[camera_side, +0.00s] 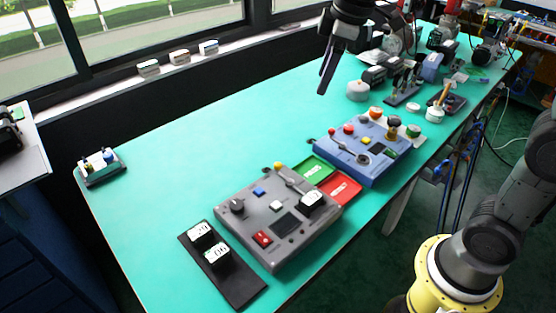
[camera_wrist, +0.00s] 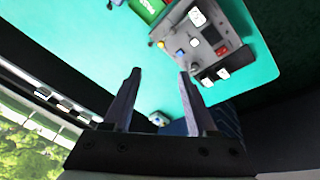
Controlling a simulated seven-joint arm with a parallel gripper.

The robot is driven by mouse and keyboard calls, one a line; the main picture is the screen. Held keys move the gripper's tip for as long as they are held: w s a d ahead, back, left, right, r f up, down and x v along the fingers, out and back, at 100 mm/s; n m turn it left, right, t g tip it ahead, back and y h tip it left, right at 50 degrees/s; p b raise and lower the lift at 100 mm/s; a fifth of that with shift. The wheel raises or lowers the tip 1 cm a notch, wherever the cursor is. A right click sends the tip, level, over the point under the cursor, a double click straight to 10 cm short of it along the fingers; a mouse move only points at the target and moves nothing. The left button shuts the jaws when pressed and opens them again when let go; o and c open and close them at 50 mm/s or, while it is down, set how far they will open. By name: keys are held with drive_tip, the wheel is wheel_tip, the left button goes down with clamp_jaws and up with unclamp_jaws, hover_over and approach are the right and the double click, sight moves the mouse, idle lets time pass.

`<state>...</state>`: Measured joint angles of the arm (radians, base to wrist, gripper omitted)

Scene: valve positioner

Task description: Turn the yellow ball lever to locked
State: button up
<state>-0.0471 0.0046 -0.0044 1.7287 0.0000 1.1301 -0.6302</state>
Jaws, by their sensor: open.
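The yellow ball (camera_side: 278,165) tops a lever at the far edge of a grey control box (camera_side: 262,222). Its thin arm slopes right across the box's edge beside a green plate (camera_side: 314,168) and a red plate (camera_side: 341,189); their lettering is too small to read surely. In the wrist view the yellow ball (camera_wrist: 161,44) shows at the left edge of the box (camera_wrist: 205,40). My gripper (camera_side: 325,80) is high above the table, beyond the boxes, well apart from the lever. In the wrist view its two fingers (camera_wrist: 159,73) are spread with nothing between them.
A blue box (camera_side: 362,150) with a red-ball lever stands right of the plates. A black strip (camera_side: 222,265) with white-topped blocks lies in front left of the grey box. Several devices crowd the table's far right. The table's left part (camera_side: 165,190) is largely clear.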

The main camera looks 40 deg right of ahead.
drive_tip(key=w+a+f+n+g, duration=0.1)
drive_tip(key=w+a+f+g, duration=0.1)
drive_tip(key=w+f, duration=0.6)
drive_tip(key=g, duration=0.1)
hover_over(278, 163)
wheel_tip(278, 163, down, 6)
wheel_tip(278, 163, down, 14)
drive_tip(key=shift+s+f, duration=0.1)
clamp_jaws()
